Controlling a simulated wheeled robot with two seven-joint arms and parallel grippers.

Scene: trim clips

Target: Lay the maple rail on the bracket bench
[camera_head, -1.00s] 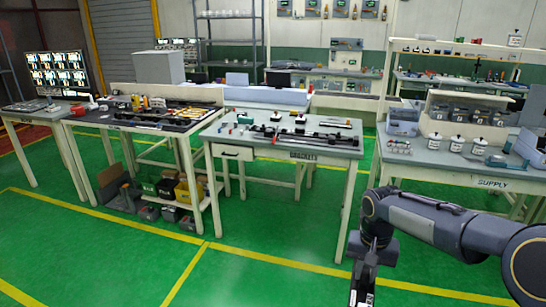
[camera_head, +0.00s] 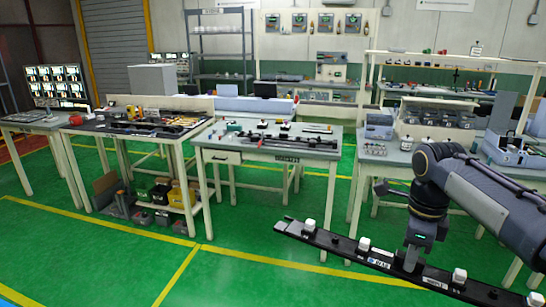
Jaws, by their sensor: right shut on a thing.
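A long black rail (camera_head: 336,244) with several white and dark clips and small white labels runs across the lower right in the head view. The labels are too small to read surely, so I cannot tell if it names maple. My right gripper (camera_head: 410,256) points down and is shut on the rail, right of its middle, holding it above the green floor. The rail's right end leaves the frame. The bracket bench (camera_head: 222,156), with a label that seems to read BRACKETS, stands in the middle beyond the rail. My left gripper is not in view.
Another dark rail (camera_head: 290,145) and small parts lie on the bracket bench. A tool bench (camera_head: 75,122) stands to its left, with bins beneath. A supply bench (camera_head: 385,155) with jars and boxes stands at right. The green floor (camera_head: 250,222) in front is clear.

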